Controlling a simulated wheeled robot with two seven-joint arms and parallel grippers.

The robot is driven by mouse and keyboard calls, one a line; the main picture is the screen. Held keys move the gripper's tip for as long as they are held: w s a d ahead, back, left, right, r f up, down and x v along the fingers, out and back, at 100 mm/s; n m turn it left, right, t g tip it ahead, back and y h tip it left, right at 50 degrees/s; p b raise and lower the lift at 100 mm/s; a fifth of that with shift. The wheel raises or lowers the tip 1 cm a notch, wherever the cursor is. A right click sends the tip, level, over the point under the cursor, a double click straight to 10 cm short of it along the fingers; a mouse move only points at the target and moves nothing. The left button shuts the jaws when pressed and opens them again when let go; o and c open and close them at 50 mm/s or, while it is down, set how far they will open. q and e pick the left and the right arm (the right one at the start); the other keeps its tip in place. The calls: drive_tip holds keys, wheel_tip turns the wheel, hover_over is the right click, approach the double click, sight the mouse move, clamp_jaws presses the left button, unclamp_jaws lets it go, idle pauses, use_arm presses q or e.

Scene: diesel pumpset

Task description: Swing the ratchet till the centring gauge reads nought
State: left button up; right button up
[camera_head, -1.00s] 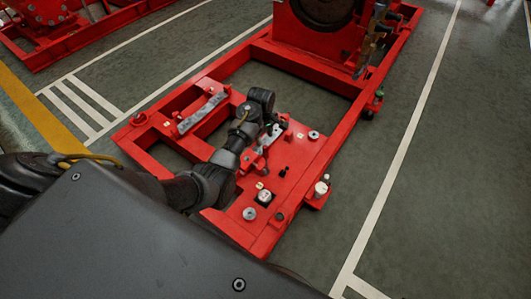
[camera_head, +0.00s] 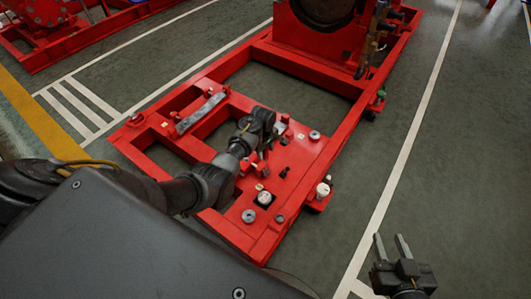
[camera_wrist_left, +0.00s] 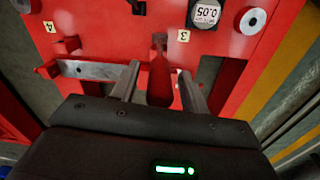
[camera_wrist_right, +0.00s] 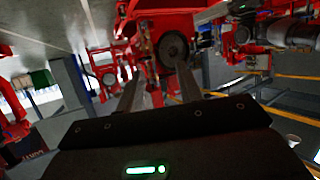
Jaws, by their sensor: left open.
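The gauge (camera_wrist_left: 205,12) reads 0.05 in the left wrist view, seen upside down; it appears as a pale round face (camera_head: 264,198) in the head view, too small to read. A red handle with a darker narrow end (camera_wrist_left: 160,75), apparently the ratchet, stands between the fingers of my left gripper (camera_wrist_left: 160,90). Those fingers are apart, with gaps beside the handle. In the head view my left gripper (camera_head: 270,145) is low over the red bed, partly hidden by its wrist. My right gripper (camera_head: 393,246) is open and empty over the floor at lower right.
The red base frame (camera_head: 330,80) carries a large red machine (camera_head: 315,22) at the far end. Number tags 3 (camera_wrist_left: 183,35) and 4 (camera_wrist_left: 50,27) and a grey metal bar (camera_wrist_left: 95,70) are near my left fingers. Green floor (camera_head: 450,150) is clear on the right.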

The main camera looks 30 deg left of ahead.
use_arm(q)
drive_tip(key=shift+f, duration=0.25)
clamp_jaws()
idle(0.3)
